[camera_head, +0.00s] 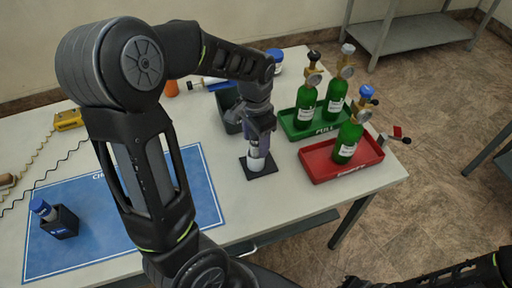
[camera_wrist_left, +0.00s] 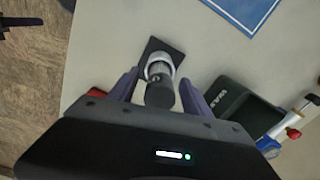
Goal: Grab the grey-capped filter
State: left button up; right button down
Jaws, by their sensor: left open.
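The grey-capped filter (camera_head: 256,162) has a white body and stands on a small black pad (camera_head: 262,171) near the middle of the table. Its dark grey cap (camera_wrist_left: 160,94) shows in the left wrist view. My left gripper (camera_head: 260,142) is over the filter, pointing down, and hides most of its top in the head view. In the left wrist view the fingers of the left gripper (camera_wrist_left: 160,82) are open, one on each side of the cap, with gaps visible.
A green tray (camera_head: 291,129) and a red tray (camera_head: 318,178) with green cylinders stand to the right. A dark bin (camera_head: 229,120) is just behind the gripper.

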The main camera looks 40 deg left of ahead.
pick_arm(q)
jog(key=shift+c, duration=0.3)
grip_shut()
dwell(0.7)
